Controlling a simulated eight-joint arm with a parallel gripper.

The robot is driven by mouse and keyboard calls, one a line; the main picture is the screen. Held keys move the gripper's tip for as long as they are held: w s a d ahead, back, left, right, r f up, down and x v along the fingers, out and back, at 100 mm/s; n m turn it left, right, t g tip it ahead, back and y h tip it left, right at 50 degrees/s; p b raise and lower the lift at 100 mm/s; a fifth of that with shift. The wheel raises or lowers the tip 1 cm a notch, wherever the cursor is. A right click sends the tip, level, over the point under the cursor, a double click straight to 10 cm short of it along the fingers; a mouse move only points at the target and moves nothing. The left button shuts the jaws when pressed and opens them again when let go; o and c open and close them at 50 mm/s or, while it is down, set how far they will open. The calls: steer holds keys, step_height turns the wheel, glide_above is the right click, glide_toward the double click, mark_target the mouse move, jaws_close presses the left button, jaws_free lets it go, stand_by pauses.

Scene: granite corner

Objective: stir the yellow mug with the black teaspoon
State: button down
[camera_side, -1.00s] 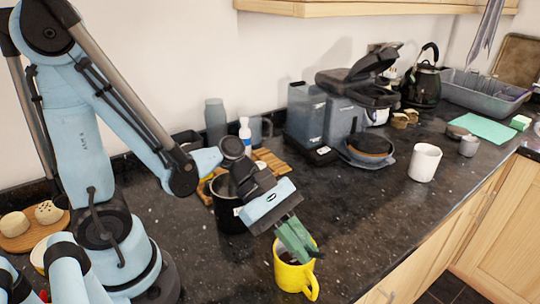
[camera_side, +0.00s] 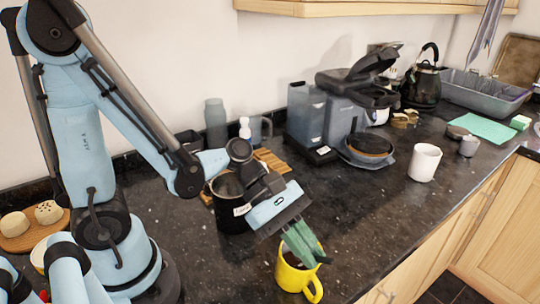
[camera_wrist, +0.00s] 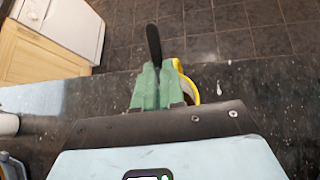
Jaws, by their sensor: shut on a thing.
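The yellow mug (camera_side: 292,277) stands upright on the dark counter near its front edge, its handle to the right. It also shows partly in the wrist view (camera_wrist: 188,86), mostly hidden behind my fingers. My gripper (camera_side: 318,258) points down over the mug's mouth, its green fingers at or just inside the rim. In the wrist view my gripper (camera_wrist: 153,68) is shut on the black teaspoon (camera_wrist: 153,42), which sticks out past the fingertips. In the side view the spoon is mostly hidden, and I cannot tell whether it touches the mug's wall.
A black pot or mug (camera_side: 230,212) stands just behind my gripper. A white mug (camera_side: 424,162) is to the right, with a pan (camera_side: 369,148) behind it. The counter between the yellow and white mugs is clear. The front edge drops to wooden cupboards (camera_side: 440,250).

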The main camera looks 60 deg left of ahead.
mark_target(303, 273)
steer(key=shift+w+a+f+y, duration=0.2)
steer(key=shift+a+f+y, duration=0.5)
steer(key=shift+a+f, duration=0.2)
steer(key=shift+s+a, duration=0.5)
steer(key=shift+a, duration=0.05)
steer(key=shift+s+d, duration=0.6)
steer(key=shift+s, duration=0.1)
steer(key=shift+w+d, duration=0.5)
steer(key=shift+w, duration=0.15)
steer(key=shift+w+a, duration=0.55)
steer(key=shift+a, duration=0.05)
steer(key=shift+s+a, duration=0.35)
steer(key=shift+a, duration=0.05)
steer(key=shift+s, duration=0.25)
steer(key=shift+s+d, duration=0.5)
steer(key=shift+s, duration=0.1)
steer(key=shift+w+d, duration=0.5)
steer(key=shift+w, duration=0.1)
steer(key=shift+w+a, duration=0.6)
steer(key=shift+s+a, duration=0.45)
steer(key=shift+s, duration=0.15)
steer(key=shift+s+d, duration=0.55)
steer(key=shift+s, duration=0.05)
steer(key=shift+w+d, duration=0.5)
steer(key=shift+w, duration=0.1)
steer(key=shift+w+a, duration=0.55)
steer(key=shift+w, duration=0.05)
step_height(303, 273, up, 7)
